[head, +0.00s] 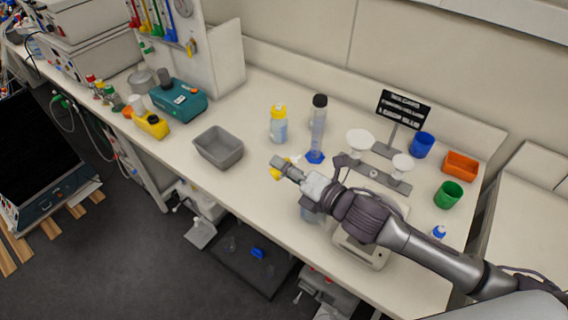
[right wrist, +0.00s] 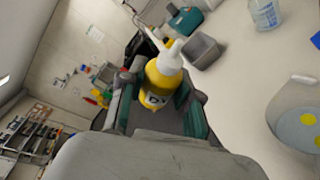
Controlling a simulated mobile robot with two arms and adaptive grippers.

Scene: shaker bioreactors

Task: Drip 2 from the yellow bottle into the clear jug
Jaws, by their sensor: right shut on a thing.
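The yellow bottle (right wrist: 160,85) has a white spout and a dark-marked label. My right gripper (head: 280,170) is shut on it, with a finger on each side of its body in the right wrist view. My left gripper is not in view.
A grey bin (head: 219,148) stands left of my right gripper. A yellow-capped bottle (head: 279,126) and a tall cylinder on a blue foot (head: 318,130) stand behind it. A sign (head: 402,110), blue cup (head: 423,145), orange box (head: 461,165) and green cup (head: 448,195) are right.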

